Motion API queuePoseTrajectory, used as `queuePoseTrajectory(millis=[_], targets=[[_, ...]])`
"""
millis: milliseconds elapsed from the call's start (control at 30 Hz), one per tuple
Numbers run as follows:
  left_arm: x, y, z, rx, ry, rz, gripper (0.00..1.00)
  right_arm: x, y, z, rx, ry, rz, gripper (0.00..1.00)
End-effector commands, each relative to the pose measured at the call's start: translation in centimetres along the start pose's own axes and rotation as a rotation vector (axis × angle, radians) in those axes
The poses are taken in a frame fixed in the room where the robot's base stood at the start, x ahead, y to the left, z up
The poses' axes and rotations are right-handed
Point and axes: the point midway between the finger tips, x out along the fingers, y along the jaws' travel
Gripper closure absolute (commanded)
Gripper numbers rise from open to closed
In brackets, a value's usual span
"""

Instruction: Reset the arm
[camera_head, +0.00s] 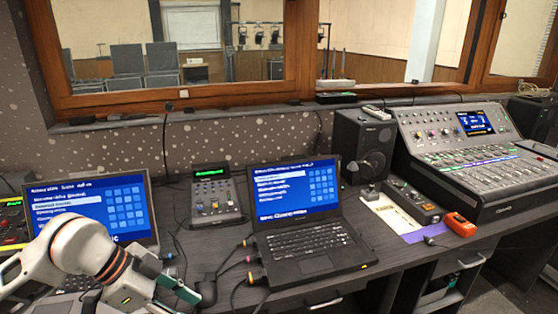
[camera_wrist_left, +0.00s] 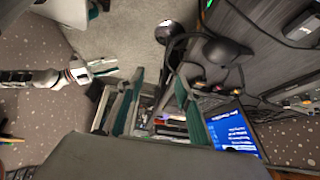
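My left arm (camera_head: 85,245), white with orange rings, reaches in from the lower left in the head view. Its gripper (camera_head: 172,288) is over the front of the desk, beside the left laptop. In the left wrist view the two teal-padded fingers of this gripper (camera_wrist_left: 160,105) stand apart with nothing held between them. A white arm with a small gripper (camera_wrist_left: 100,68) shows at the left of the wrist view; it looks like my right one, and its finger opening is too small to judge. A small fader console (camera_head: 214,198) stands between the laptops, clear of my gripper.
The left laptop (camera_head: 85,212) is partly hidden by my arm. The right laptop (camera_head: 298,205), a speaker (camera_head: 362,148), a small black box (camera_head: 412,202), a red device (camera_head: 460,224) and a large mixer (camera_head: 470,150) line the desk. Cables and a dark rounded object (camera_head: 207,290) lie near my gripper.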

Motion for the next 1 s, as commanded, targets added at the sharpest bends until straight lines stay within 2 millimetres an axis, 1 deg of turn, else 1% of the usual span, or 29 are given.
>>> queuePoseTrajectory(millis=[33, 100, 167, 200, 300, 367, 400, 467, 533, 600, 633, 667, 733, 767, 833, 867, 900, 967, 1000], targets=[[0.0, 0.0, 0.0, 0.0, 0.0, 0.0, 0.65, 0.0, 0.0, -0.1, 0.0, 0.002, 0.0, 0.6], [1.4, 2.1, -1.6, 0.07, 0.092, 0.068, 0.65, -0.1, 0.0, -0.1, 0.001, 0.0, 0.0, 0.6], [2.2, 3.6, -3.0, 0.127, 0.175, 0.11, 0.65, -0.2, -0.1, 0.0, 0.004, -0.001, -0.002, 0.6], [2.6, 4.6, -4.0, 0.163, 0.235, 0.133, 0.65, -0.2, -0.2, 0.0, 0.005, -0.001, -0.003, 0.6], [3.2, 6.8, -6.7, 0.24, 0.401, 0.173, 0.65, -0.1, -0.1, -0.3, 0.008, 0.003, -0.003, 0.6], [3.3, 8.0, -8.3, 0.276, 0.517, 0.181, 0.65, 0.0, 0.0, -0.6, 0.01, 0.009, -0.002, 0.6], [3.2, 8.7, -9.5, 0.295, 0.601, 0.177, 0.65, 0.1, 0.1, -0.8, 0.011, 0.011, -0.002, 0.6], [2.9, 9.5, -11.3, 0.313, 0.736, 0.154, 0.65, 0.0, 0.0, -0.8, 0.014, 0.011, -0.003, 0.6], [2.2, 9.7, -13.1, 0.31, 0.897, 0.09, 0.65, -0.1, -0.2, -0.6, 0.018, 0.007, -0.007, 0.6], [1.4, 9.0, -14.2, 0.276, 1.037, -0.011, 0.65, -0.3, -0.5, -0.2, 0.022, -0.002, -0.012, 0.6], [1.1, 8.5, -14.4, 0.255, 1.087, -0.063, 0.65, -0.3, -0.6, 0.1, 0.024, -0.007, -0.015, 0.6], [0.8, 7.8, -14.5, 0.228, 1.13, -0.12, 0.65, -0.3, -0.7, 0.3, 0.026, -0.011, -0.017, 0.6], [0.5, 6.0, -13.8, 0.149, 1.196, -0.263, 0.65, -0.4, -1.0, 0.8, 0.03, -0.02, -0.022, 0.6], [0.5, 5.1, -13.2, 0.108, 1.21, -0.327, 0.65, -0.5, -1.2, 0.9, 0.032, -0.023, -0.024, 0.6], [1.1, 3.1, -11.0, 0.005, 1.206, -0.476, 0.65, -0.8, -1.4, 1.1, 0.036, -0.027, -0.029, 0.6], [1.5, 2.3, -9.8, -0.043, 1.189, -0.539, 0.65, -0.8, -1.6, 1.2, 0.038, -0.029, -0.031, 0.6], [2.4, 1.4, -7.8, -0.109, 1.152, -0.614, 0.65, -1.0, -1.7, 1.3, 0.041, -0.032, -0.033, 0.6], [4.0, 0.5, -4.3, -0.209, 1.069, -0.715, 0.65, -1.1, -1.9, 1.5, 0.044, -0.036, -0.036, 0.6], [5.3, 0.2, -1.8, -0.27, 1.001, -0.768, 0.65, -1.1, -1.9, 1.7, 0.046, -0.039, -0.037, 0.6]])
